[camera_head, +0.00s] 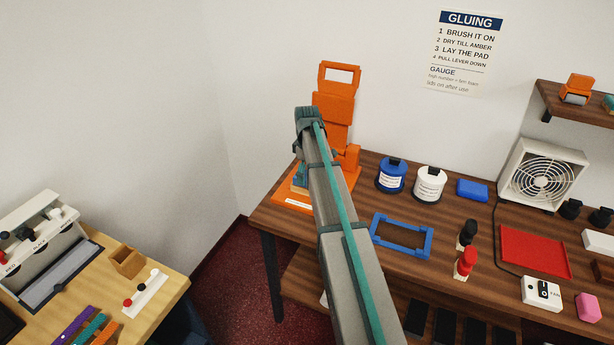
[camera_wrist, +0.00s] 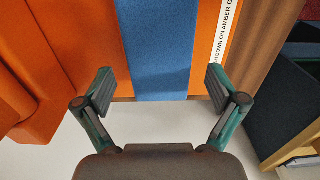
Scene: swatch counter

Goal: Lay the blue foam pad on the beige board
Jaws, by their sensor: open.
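The blue foam pad (camera_wrist: 160,45) shows as a wide textured blue strip in the wrist view, with orange press surfaces on both sides. My gripper (camera_wrist: 160,90) is open, with one finger towards each side of the blue strip. I see no grip on it. In the head view my arm reaches to the orange press (camera_head: 334,105) at the counter's back left and hides much of it. A small blue-teal piece with a pale layer shows at the press's left side, partly hidden. I cannot clearly make out the beige board in either view.
A blue frame (camera_head: 402,252), a blue jar (camera_head: 391,177), a white jar (camera_head: 429,186) and a blue block (camera_head: 472,189) are right of the press. Two small bottles, a red tray (camera_head: 537,250) and a fan (camera_head: 543,175) stand farther right. A light wooden table (camera_head: 165,300) is at left.

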